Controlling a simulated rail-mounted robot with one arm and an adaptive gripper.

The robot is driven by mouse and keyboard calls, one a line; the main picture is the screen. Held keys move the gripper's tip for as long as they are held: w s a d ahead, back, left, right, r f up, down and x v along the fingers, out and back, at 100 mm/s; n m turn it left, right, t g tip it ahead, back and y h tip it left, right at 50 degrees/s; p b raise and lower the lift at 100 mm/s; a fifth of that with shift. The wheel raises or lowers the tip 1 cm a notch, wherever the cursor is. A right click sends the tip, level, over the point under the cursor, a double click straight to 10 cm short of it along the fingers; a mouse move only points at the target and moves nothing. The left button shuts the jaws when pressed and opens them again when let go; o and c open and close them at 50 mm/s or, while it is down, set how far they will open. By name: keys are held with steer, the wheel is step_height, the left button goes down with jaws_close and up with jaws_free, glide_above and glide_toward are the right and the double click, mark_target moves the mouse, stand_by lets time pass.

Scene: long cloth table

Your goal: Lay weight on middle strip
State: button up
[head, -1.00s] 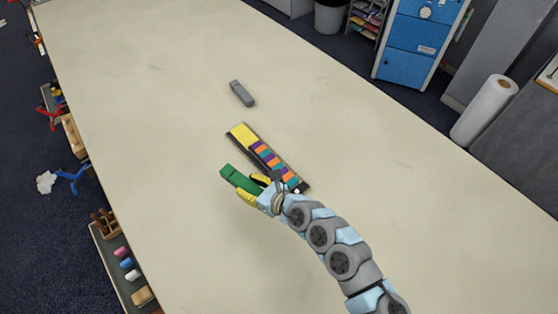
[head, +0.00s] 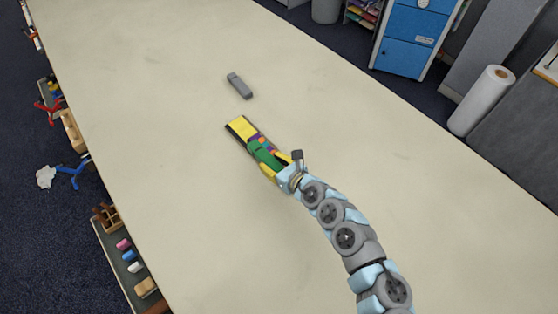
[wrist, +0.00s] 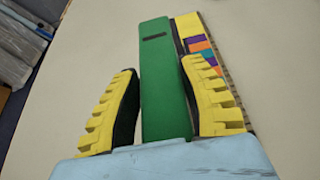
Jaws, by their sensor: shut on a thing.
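My gripper (head: 276,164) is shut on a long green block (wrist: 164,80), its yellow fingers on either side of it in the wrist view. The block also shows in the head view (head: 261,152), over the strip board. The board has a yellow end (head: 240,127) and rows of purple, orange and teal pieces (wrist: 203,50) with a dark edge. In the wrist view the block overlaps the board's left side. The gripper and block hide much of the board's near part. I cannot tell whether the block touches the board.
A grey block (head: 239,86) lies on the table beyond the board. The pale cloth table (head: 350,130) is otherwise clear around them. Racks of tools and coloured pieces (head: 128,256) hang along the left edge. A blue cabinet (head: 407,40) and a white roll (head: 482,100) stand beyond the right edge.

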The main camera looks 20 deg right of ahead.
steer(key=shift+w+d+f, duration=0.85)
steer(key=shift+w+f, duration=0.2)
steer(key=shift+w+d+f, duration=0.8)
steer(key=shift+w+f, duration=0.2)
steer(key=shift+f, duration=0.1)
steer(key=shift+w+d+f, duration=0.85)
steer(key=shift+w+f, duration=0.2)
steer(key=shift+w+d+f, duration=0.1)
steer(key=shift+w+f, duration=0.25)
steer(key=shift+f, duration=0.05)
step_height(320, 180, down, 2)
steer(key=shift+d+f, duration=0.1)
steer(key=shift+f, duration=0.4)
steer(key=shift+f+b, duration=0.15)
steer(key=shift+b, duration=0.25)
steer(key=o, duration=1.2)
steer(key=shift+c, duration=0.2)
